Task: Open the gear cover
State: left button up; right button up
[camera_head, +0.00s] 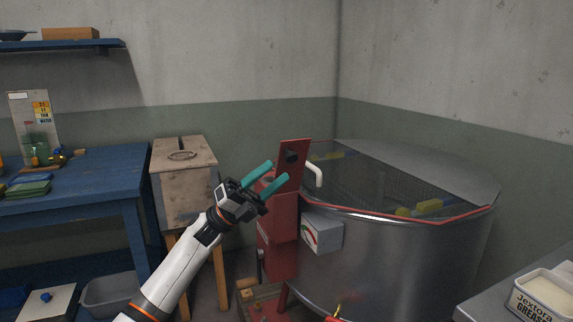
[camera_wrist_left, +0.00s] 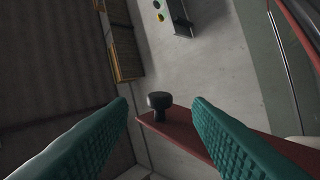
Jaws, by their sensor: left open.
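The red gear cover (camera_head: 292,168) stands tilted up on the left side of a large metal drum, above a red housing (camera_head: 284,218). It has a black knob (camera_head: 291,156) near its top. In the left wrist view the knob (camera_wrist_left: 160,101) sits on the end of the red cover (camera_wrist_left: 190,137), between and beyond my fingertips. My left gripper (camera_head: 271,171) is open, its teal fingers close to the cover, with nothing seen between them. Whether a finger touches the cover cannot be told. My right gripper is not in view.
The metal drum (camera_head: 400,258) with a red rim fills the right. A white curved handle (camera_head: 315,175) and a gauge box (camera_head: 322,234) are near the cover. A wooden box (camera_head: 183,190) and blue table (camera_head: 85,190) stand left. A grease tub (camera_head: 542,296) sits at lower right.

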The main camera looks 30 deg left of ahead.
pick_arm(q)
jog(key=v, duration=0.6)
dwell(0.3)
